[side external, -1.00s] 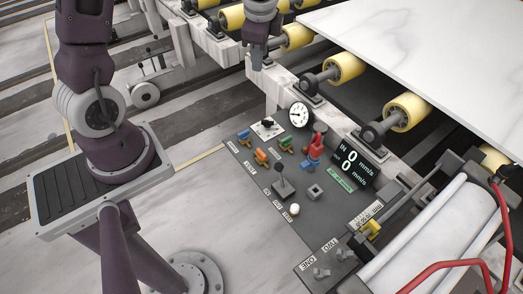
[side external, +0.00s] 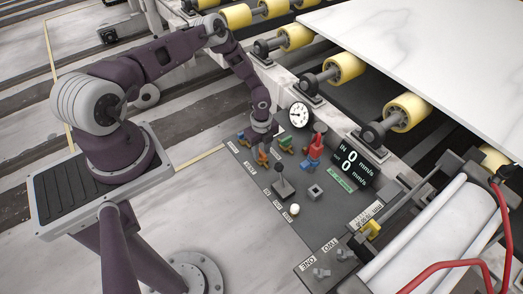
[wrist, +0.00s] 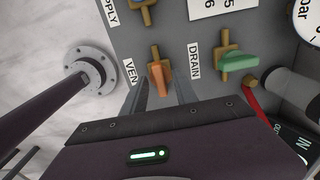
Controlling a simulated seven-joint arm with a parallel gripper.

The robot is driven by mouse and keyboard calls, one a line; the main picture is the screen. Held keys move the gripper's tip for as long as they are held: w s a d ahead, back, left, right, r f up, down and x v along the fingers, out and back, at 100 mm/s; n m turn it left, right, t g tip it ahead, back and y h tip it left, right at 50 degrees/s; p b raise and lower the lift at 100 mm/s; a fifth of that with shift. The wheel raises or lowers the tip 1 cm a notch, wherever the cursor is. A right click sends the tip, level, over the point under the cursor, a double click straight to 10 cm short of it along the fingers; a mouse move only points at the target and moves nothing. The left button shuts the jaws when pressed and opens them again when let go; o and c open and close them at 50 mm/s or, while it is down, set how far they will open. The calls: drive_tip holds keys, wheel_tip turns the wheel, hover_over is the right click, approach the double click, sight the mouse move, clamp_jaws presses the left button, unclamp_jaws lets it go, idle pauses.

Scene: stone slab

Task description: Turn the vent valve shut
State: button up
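The vent valve has an orange handle (wrist: 160,76) on a brass pipe, beside a label partly reading "VEN" in the wrist view. The handle lies roughly in line with the pipe, slightly tilted. In the side view, the orange handle (side external: 263,159) shows just below my gripper (side external: 262,141). In the wrist view, my gripper (wrist: 162,88) is open. Its fingers are on either side of the handle's near end, with gaps visible. I cannot tell how far the fingertips are above the panel. The lower part of the handle's surroundings is hidden by my gripper.
The green drain valve (wrist: 237,62) is close on the right, and a blue-handled valve (wrist: 143,14) is above. A gauge (side external: 299,115), red-topped fitting (side external: 316,143) and black-knobbed lever (side external: 282,184) stand on the grey panel (side external: 300,217). Rollers and a pale slab (side external: 430,60) lie behind.

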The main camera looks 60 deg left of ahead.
drive_tip(key=shift+c, duration=0.4)
clamp_jaws()
drive_tip(key=n, duration=1.3)
drive_tip(key=shift+n, duration=2.4)
